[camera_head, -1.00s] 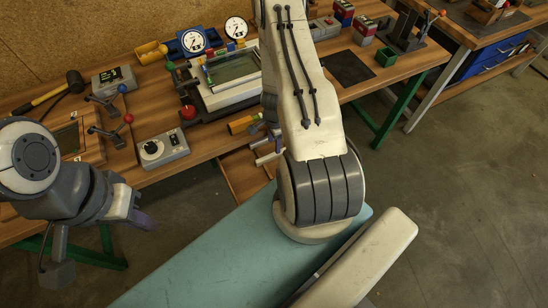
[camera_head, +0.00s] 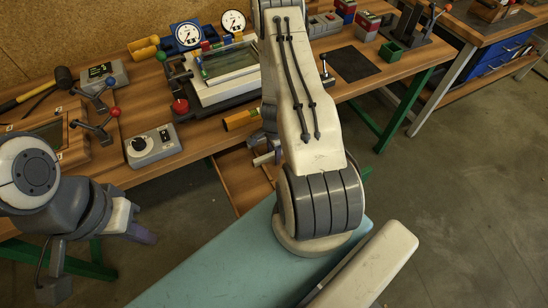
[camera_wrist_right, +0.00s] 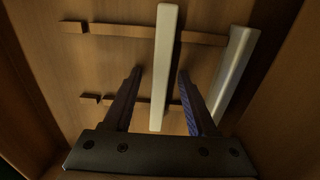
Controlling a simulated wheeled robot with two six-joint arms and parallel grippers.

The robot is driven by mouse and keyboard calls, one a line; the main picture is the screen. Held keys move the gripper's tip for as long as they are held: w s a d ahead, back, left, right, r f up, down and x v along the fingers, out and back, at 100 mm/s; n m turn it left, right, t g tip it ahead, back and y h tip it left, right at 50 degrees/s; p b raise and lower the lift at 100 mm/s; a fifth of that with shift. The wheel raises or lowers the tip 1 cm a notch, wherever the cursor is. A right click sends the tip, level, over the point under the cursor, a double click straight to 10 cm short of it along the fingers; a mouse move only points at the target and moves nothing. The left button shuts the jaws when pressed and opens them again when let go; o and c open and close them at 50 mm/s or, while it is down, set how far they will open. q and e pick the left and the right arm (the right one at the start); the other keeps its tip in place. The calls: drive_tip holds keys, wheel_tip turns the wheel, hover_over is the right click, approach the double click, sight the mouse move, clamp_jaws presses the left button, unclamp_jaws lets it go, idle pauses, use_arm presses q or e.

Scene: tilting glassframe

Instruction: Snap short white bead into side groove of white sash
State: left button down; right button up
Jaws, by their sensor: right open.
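The white sash (camera_head: 207,93) with its glass pane lies in a fixture on the bench in the head view, partly hidden by my right arm. In the right wrist view, a white bead (camera_wrist_right: 165,70) lies lengthwise between the spread fingers of my right gripper (camera_wrist_right: 157,98), with a gap on each side. I cannot tell which bead is the short one. My right gripper is open and low over the wooden tray. My left gripper (camera_head: 143,235) hangs empty before the bench; its finger gap is unclear.
The wooden tray (camera_head: 229,177) has walls close around the right gripper and slotted cross strips (camera_wrist_right: 140,32). A dark mat (camera_head: 354,63) is clear.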

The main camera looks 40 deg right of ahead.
clamp_jaws()
drive_tip(key=shift+r, duration=0.15)
